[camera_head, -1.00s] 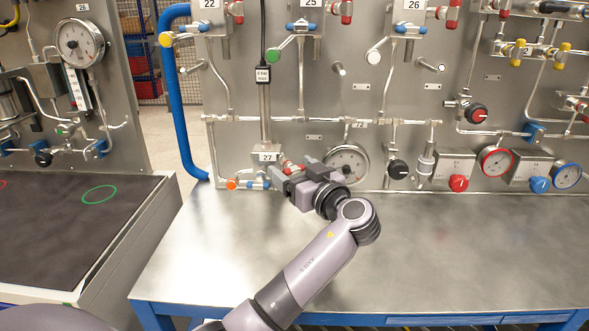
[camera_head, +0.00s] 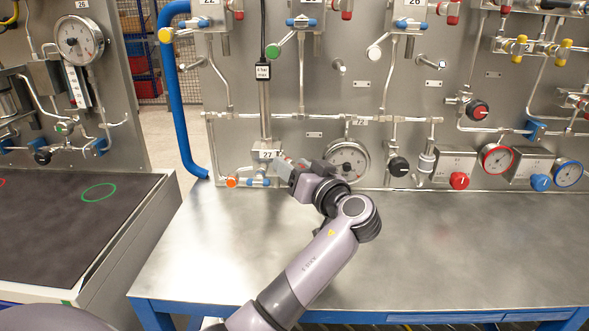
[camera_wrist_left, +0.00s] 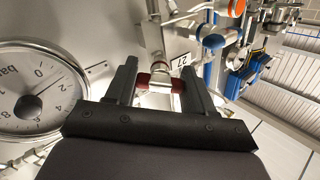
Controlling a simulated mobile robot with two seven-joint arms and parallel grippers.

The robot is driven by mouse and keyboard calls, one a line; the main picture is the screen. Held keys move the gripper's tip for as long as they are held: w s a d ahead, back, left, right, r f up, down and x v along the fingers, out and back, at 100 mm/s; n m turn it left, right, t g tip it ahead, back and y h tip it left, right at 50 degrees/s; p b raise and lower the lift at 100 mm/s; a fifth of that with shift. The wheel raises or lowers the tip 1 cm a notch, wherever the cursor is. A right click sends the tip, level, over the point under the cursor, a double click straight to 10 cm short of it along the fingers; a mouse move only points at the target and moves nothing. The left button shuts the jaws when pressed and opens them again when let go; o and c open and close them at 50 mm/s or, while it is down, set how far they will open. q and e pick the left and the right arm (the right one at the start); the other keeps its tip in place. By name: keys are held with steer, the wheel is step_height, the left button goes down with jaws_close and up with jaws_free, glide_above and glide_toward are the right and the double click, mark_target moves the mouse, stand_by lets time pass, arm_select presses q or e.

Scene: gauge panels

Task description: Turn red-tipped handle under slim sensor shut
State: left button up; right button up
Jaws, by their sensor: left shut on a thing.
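The slim sensor (camera_head: 264,105) is a narrow upright metal cylinder with a black cable in the head view. It stands above the block marked 27 (camera_head: 267,155). My left gripper (camera_head: 284,169) is at the panel just right of and below that block. In the left wrist view, my left gripper (camera_wrist_left: 160,84) is shut on the red-tipped handle (camera_wrist_left: 177,85), with dark red showing beside both fingers and a pale part between. In the head view the gripper largely hides the handle. My right gripper is not in view.
A round gauge (camera_head: 347,163) stands close right of my left gripper; it is large in the wrist view (camera_wrist_left: 35,90). An orange knob (camera_head: 232,182) and blue fittings sit left of it. A black knob (camera_head: 398,166) is further right. The metal bench (camera_head: 450,240) is clear.

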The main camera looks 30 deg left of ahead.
arm_select(q)
steer(key=m, duration=0.3)
steer(key=shift+m, duration=0.4)
steer(key=m, duration=0.3)
steer(key=shift+m, duration=0.3)
steer(key=m+p, duration=0.1)
steer(key=m, duration=0.5)
steer(key=shift+r+m, duration=0.1)
steer(key=shift+m, duration=0.5)
steer(key=o, duration=1)
steer(key=shift+o, duration=0.2)
steer(key=shift+d, duration=0.1)
steer(key=b+v, duration=0.2)
steer(key=v, duration=0.5)
